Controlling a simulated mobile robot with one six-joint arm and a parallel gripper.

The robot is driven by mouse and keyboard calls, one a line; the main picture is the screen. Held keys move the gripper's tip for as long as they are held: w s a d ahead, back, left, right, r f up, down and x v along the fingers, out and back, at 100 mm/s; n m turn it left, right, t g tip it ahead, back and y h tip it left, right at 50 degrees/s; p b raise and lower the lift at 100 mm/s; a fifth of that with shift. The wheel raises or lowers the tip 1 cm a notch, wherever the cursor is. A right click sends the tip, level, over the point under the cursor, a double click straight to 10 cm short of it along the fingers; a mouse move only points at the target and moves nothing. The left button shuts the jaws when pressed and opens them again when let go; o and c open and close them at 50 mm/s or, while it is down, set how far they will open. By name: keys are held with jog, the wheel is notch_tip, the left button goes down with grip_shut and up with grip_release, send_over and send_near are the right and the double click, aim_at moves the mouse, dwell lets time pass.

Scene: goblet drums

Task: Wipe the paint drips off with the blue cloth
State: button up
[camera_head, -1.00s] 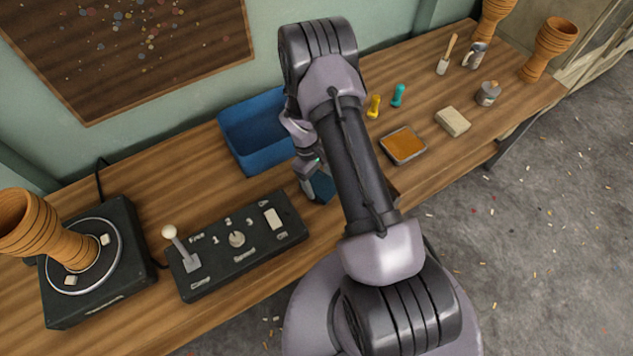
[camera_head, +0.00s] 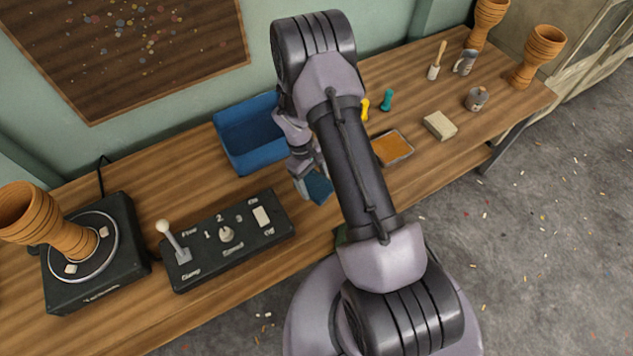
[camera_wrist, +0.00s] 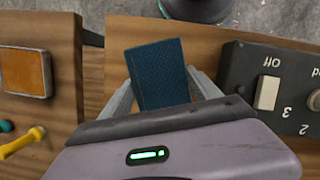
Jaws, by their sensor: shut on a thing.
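My gripper (camera_head: 311,187) is shut on the blue cloth (camera_head: 319,188), just right of the black control box and in front of the blue bin. In the wrist view the cloth (camera_wrist: 157,72) is a flat, dark blue woven piece between the two grey fingers. It is over the bench near its front edge; I cannot tell whether it touches the wood. A small dark green patch (camera_head: 341,236) shows at the bench edge, partly hidden by my arm.
The control box (camera_head: 228,243) has a raised lever (camera_head: 172,238). The blue bin (camera_head: 232,160) stands behind my gripper. An orange-filled tray (camera_head: 393,148), a pale block (camera_head: 440,125), a pot (camera_head: 476,98) and two goblet drums (camera_head: 540,50) stand to the right.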

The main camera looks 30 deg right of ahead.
jog(key=shift+r+p, duration=0.45)
jog(key=shift+r, duration=0.55)
